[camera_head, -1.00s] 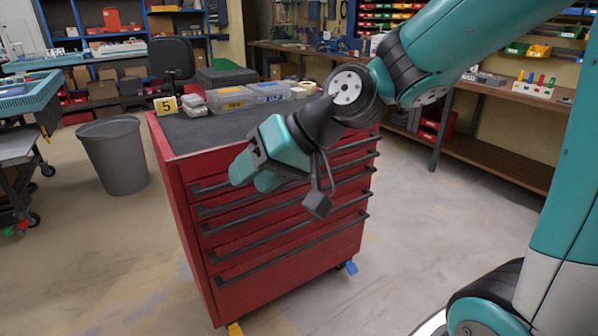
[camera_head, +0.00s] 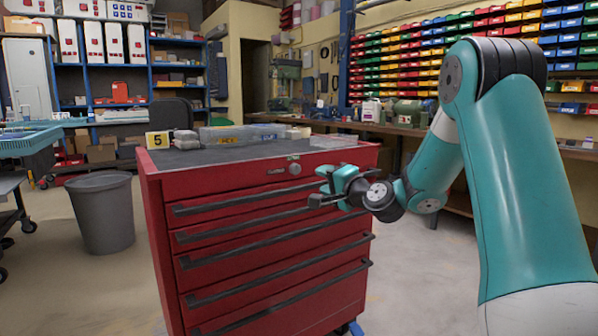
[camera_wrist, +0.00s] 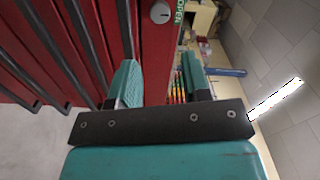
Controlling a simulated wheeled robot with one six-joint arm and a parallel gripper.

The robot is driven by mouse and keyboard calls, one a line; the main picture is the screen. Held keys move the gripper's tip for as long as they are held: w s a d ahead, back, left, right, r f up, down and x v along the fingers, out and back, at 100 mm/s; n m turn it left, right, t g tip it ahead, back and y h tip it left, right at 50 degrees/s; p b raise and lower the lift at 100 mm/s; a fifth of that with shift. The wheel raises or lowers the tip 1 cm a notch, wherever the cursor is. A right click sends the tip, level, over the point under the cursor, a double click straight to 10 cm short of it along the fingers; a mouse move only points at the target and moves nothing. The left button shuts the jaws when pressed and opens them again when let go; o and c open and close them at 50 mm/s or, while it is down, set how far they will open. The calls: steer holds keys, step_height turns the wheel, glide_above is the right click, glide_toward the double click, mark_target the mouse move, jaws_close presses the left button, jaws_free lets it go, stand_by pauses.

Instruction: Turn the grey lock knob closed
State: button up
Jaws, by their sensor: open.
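The grey lock knob (camera_head: 294,168) is a small round knob on the red tool cabinet (camera_head: 160,215), high on its front above the drawers. In the wrist view the knob (camera_wrist: 160,12) shows at the top edge, beside a green label reading OPEN (camera_wrist: 180,11). Its slot direction is hard to make out. My gripper (camera_head: 327,186) is to the right of and slightly below the knob in the head view. Its teal fingers (camera_wrist: 158,75) are apart with nothing between them. The gripper does not touch the knob.
Dark drawer handles (camera_head: 240,203) stick out from the front below the knob. A yellow marker with a 5 (camera_head: 157,140) and clear-lidded boxes (camera_head: 235,134) stand on the cabinet top. A grey bin (camera_head: 103,215) is at left. The floor right of the cabinet is clear.

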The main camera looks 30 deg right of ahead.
mark_target(297, 170)
steer(key=w, duration=1.2)
steer(key=shift+a, duration=0.2)
steer(key=shift+c, duration=0.4)
steer(key=c, duration=0.6)
